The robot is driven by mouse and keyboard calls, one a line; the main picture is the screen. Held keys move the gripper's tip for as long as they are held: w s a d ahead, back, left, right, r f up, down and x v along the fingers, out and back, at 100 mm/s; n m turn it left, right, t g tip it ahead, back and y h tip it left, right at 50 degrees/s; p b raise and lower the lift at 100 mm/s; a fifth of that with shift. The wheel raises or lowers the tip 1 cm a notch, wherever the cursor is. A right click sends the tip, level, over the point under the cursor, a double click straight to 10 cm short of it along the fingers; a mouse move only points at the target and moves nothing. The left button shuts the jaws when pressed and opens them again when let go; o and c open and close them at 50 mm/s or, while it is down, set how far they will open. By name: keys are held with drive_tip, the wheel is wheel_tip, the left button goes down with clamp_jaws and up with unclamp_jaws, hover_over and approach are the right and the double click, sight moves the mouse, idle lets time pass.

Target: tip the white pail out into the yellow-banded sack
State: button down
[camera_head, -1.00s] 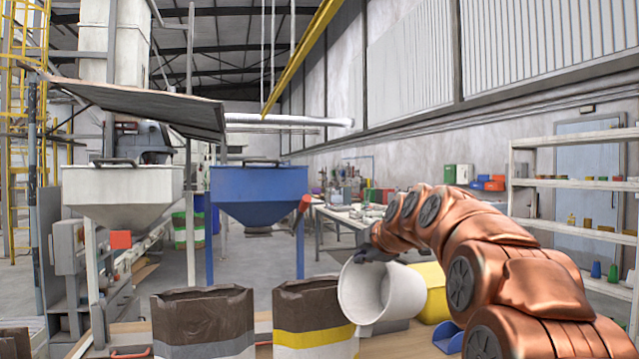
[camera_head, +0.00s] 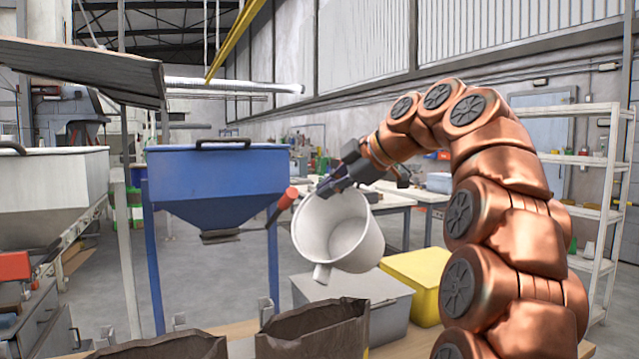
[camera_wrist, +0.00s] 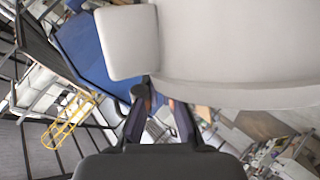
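The white pail (camera_head: 341,230) hangs tilted on its side from my gripper (camera_head: 335,182), its mouth facing left and toward the camera. Its inside looks pale, and I see no pellets in it. My gripper is shut on the pail at its upper edge; the exact grip is hidden. The pail also fills the top of the wrist view (camera_wrist: 230,50), above the gripper's dark fingers (camera_wrist: 160,122). The yellow-banded sack (camera_head: 312,335) stands open at the bottom edge of the head view, below the pail. Its band is almost wholly out of the picture.
A second brown sack (camera_head: 165,349) stands left of it. A grey bin (camera_head: 375,310) and a yellow bin (camera_head: 418,275) are behind and right of the sack. A blue hopper (camera_head: 215,180) with a red-handled lever (camera_head: 284,203) stands close left of the pail. A white hopper (camera_head: 50,195) is farther left.

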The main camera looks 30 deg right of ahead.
drive_tip(key=p, duration=0.1)
drive_tip(key=d+p, duration=0.1)
drive_tip(key=p, duration=0.1)
drive_tip(key=shift+w+d+r+m, duration=0.2)
drive_tip(key=shift+d+r+m, duration=0.05)
drive_tip(key=shift+r+m, duration=0.1)
drive_tip(key=d+y+p, duration=0.1)
drive_tip(key=p, duration=0.2)
drive_tip(key=w+d+m+y+p, duration=0.1)
drive_tip(key=p, duration=0.3)
drive_tip(key=w+d+m+g+p, duration=0.1)
drive_tip(key=d+p, duration=0.1)
drive_tip(key=p, duration=0.1)
drive_tip(key=shift+f+y, duration=0.35)
drive_tip(key=shift+y, duration=0.05)
drive_tip(key=shift+w+d+f, duration=0.25)
drive_tip(key=shift+d+f, duration=0.25)
drive_tip(key=shift+f, duration=0.2)
drive_tip(key=d+p, duration=0.1)
drive_tip(key=w+d+f+m+y+p, duration=0.1)
drive_tip(key=d+f+m+y+p, duration=0.1)
drive_tip(key=p, duration=0.1)
drive_tip(key=shift+w+d+f+g, duration=0.15)
drive_tip(key=shift+w+f+g, duration=0.1)
drive_tip(key=shift+w+g, duration=0.15)
drive_tip(key=shift+w+d+f+m+y+p, duration=0.15)
drive_tip(key=shift+d+f+m+y+p, duration=0.1)
drive_tip(key=shift+d+f+y+p, duration=0.3)
drive_tip(key=shift+a, duration=0.1)
